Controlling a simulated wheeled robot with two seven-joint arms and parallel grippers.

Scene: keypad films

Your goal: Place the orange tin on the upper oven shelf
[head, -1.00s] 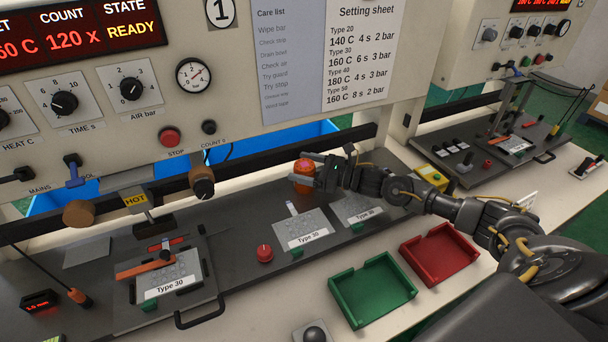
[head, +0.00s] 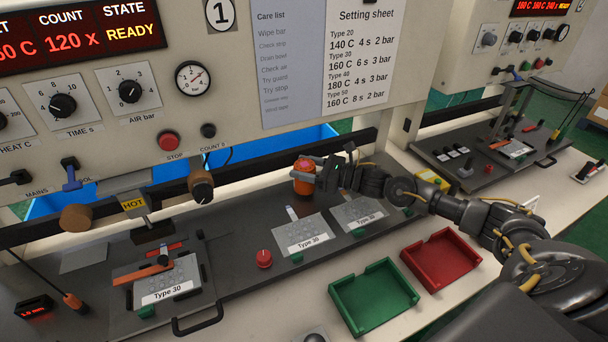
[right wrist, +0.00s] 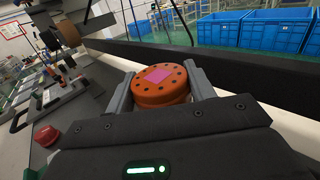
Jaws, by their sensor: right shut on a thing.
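The orange tin (head: 303,178) is a small round can with a pink square on its lid and dark dots around the lid's edge. In the right wrist view the tin (right wrist: 162,84) sits upright between both fingers. Whether its base touches the bench is hard to tell. No oven or oven shelf shows in these frames. My left gripper is not in view.
Two plates marked Type 30 (head: 303,236) lie in front of the tin. A red knob (head: 264,257) stands left of them. A green tray (head: 373,299) and a red tray (head: 441,261) lie in front. A black rail (head: 270,150) runs behind the bench.

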